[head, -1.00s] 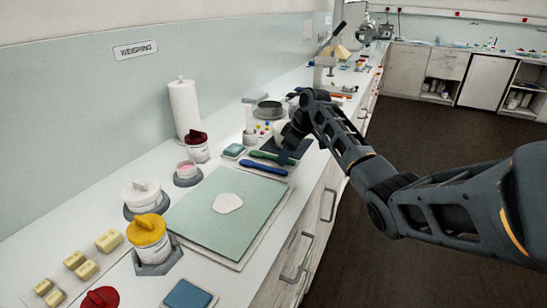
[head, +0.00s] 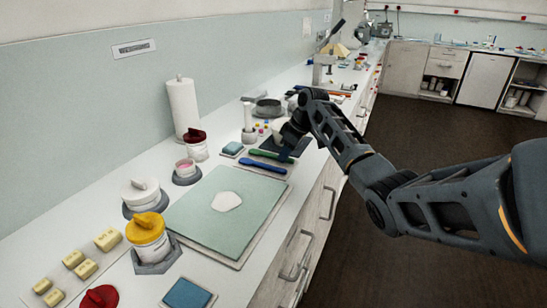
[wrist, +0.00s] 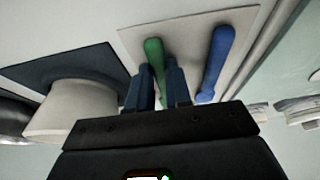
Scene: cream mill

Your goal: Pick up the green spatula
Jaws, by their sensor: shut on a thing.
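The green spatula (head: 264,155) lies on a pale tray (head: 284,170) on the bench, beside a blue spatula (head: 262,167). My gripper (head: 287,151) is down at the right end of the green spatula. In the wrist view my gripper (wrist: 162,88) is shut on the green spatula (wrist: 153,52), whose handle runs out between the fingers. The blue spatula (wrist: 217,55) lies to the right, apart from the fingers. The far end of the green spatula is hidden by my gripper.
A white vessel (wrist: 70,110) stands on a dark mat (wrist: 62,66) close to my gripper. A green mat (head: 210,233) with a white piece (head: 227,201), lidded jars and a paper roll (head: 185,108) share the bench. The floor at right is clear.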

